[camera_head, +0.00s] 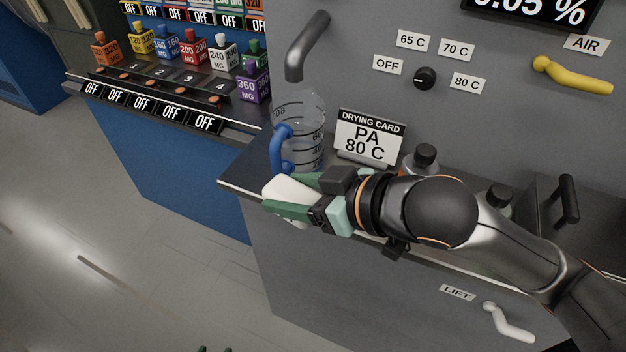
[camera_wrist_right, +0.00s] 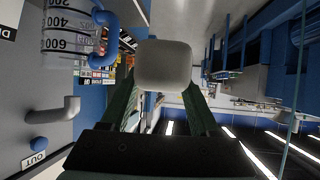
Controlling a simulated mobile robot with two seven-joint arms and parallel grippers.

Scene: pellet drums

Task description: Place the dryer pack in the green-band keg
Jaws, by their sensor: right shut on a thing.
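My right gripper (camera_head: 290,198) is shut on a pale, rounded block (camera_head: 288,187), held between its green fingers just off the counter's front edge. I cannot tell from its look whether this is the dryer pack. In the right wrist view the block (camera_wrist_right: 162,66) sits between the finger ends. No green-band keg can be made out in either view.
A clear graduated jug (camera_head: 312,120) with a blue handle stands under a grey spout (camera_head: 306,45), close behind the gripper. A drying card (camera_head: 369,137) and dark-capped bottles (camera_head: 425,157) stand on the counter. Coloured bottles (camera_head: 190,48) line a rack at left. Floor at lower left is clear.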

